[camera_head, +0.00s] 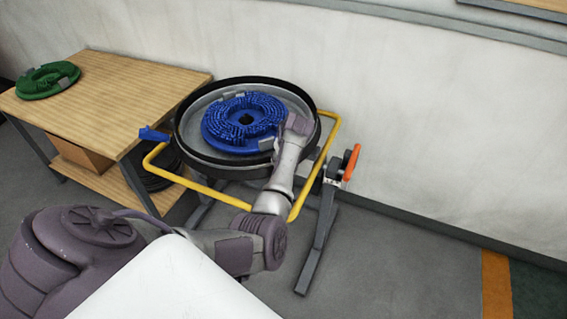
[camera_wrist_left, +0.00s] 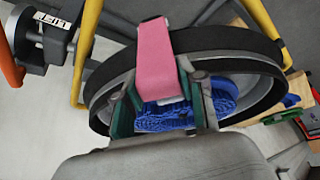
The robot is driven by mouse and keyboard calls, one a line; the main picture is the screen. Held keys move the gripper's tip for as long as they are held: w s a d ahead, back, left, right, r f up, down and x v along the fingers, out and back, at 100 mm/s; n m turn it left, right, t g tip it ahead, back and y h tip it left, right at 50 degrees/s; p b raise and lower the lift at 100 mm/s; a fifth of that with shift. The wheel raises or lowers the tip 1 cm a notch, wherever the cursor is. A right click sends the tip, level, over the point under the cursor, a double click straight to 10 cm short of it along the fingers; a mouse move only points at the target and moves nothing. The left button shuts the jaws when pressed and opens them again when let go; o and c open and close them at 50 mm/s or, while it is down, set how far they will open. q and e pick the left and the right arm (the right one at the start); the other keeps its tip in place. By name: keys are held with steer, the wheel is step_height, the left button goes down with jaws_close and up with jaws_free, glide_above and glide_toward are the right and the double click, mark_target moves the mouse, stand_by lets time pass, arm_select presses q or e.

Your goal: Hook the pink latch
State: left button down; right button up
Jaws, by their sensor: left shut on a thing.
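The pink latch (camera_wrist_left: 155,52) is a broad pink strap over the dark rim of the round tank (camera_wrist_left: 105,85) in the left wrist view. My left gripper (camera_wrist_left: 157,78) is shut on the latch, with one finger on each side of its lower end. In the head view my left arm reaches to the right side of the tank (camera_head: 187,145). There my wrist hides the latch and the fingertips. A blue scrubber pad (camera_head: 238,120) lies inside the tank and shows behind the fingers in the left wrist view (camera_wrist_left: 165,118). My right gripper is in neither view.
A yellow tubular frame (camera_head: 330,135) surrounds the tank, with an orange handle (camera_head: 351,162) on its right and a blue lever (camera_head: 153,135) on its left. A wooden table (camera_head: 115,95) with a green pad (camera_head: 47,80) stands left. Open floor lies to the right.

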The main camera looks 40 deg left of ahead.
arm_select(q)
steer(key=shift+w+a+r+h, duration=0.1)
steer(key=shift+w+a+h, duration=0.05)
steer(key=shift+a, duration=0.25)
steer(key=shift+w+a+r+h, duration=0.1)
steer(key=shift+a+h, duration=0.05)
steer(key=shift+a, duration=0.2)
steer(key=shift+w+a+f, duration=0.1)
steer(key=shift+w+a, duration=0.05)
steer(key=shift+a, duration=0.2)
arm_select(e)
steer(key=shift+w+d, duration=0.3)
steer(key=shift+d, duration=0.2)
arm_select(q)
steer(key=shift+a, duration=0.1)
steer(key=shift+f, duration=0.1)
steer(key=c, duration=0.7)
jaws_free()
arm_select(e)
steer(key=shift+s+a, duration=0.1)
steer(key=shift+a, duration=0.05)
